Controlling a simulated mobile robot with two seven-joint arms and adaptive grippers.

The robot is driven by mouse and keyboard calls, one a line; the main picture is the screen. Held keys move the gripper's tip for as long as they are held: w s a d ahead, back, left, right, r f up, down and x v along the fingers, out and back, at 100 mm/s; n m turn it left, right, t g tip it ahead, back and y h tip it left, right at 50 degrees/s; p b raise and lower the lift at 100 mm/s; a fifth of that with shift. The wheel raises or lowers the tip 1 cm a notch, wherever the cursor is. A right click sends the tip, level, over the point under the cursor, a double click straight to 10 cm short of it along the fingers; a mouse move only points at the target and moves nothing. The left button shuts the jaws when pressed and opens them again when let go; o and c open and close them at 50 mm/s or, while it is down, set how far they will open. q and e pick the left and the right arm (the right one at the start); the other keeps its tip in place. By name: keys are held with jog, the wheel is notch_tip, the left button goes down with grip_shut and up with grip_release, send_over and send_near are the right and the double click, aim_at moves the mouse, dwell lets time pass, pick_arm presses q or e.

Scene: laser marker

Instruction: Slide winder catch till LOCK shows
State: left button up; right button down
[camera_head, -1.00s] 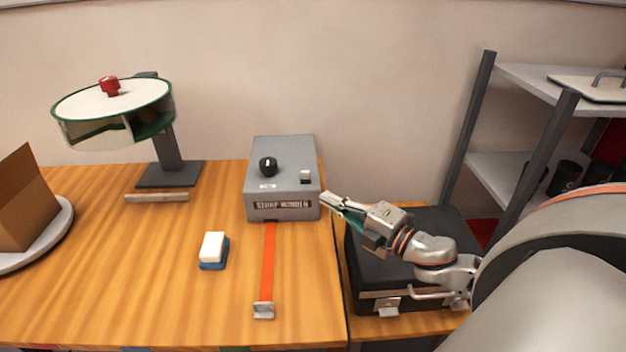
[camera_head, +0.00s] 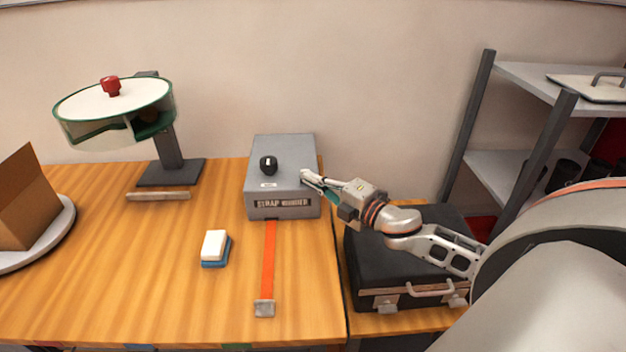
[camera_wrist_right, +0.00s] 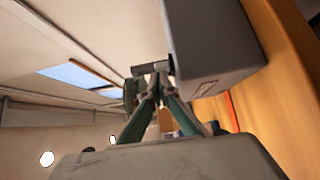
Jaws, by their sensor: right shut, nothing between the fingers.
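The strap winder (camera_head: 282,184) is a grey box on the wooden table, with a black knob (camera_head: 268,165) on top and a label on its front. An orange strap (camera_head: 268,262) with a metal end runs out of its front. My right gripper (camera_head: 306,177) is shut and empty, its tips at the top right of the winder, where they cover the catch. In the right wrist view the gripper (camera_wrist_right: 158,70) has its closed tips against or very close to the winder's side (camera_wrist_right: 210,45). Whether they touch the catch, I cannot tell. My left gripper is not in view.
A blue and white block (camera_head: 215,247) lies left of the strap. A round drum on a stand (camera_head: 168,150) is at the back left. A black case (camera_head: 400,265) sits right of the table under my right arm, with a grey shelf (camera_head: 510,175) behind.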

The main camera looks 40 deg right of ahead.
jog(key=w+d, duration=0.2)
jog(key=w, duration=0.1)
jog(key=shift+w, duration=0.15)
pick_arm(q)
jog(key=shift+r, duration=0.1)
pick_arm(e)
jog(key=shift+d+r, duration=0.1)
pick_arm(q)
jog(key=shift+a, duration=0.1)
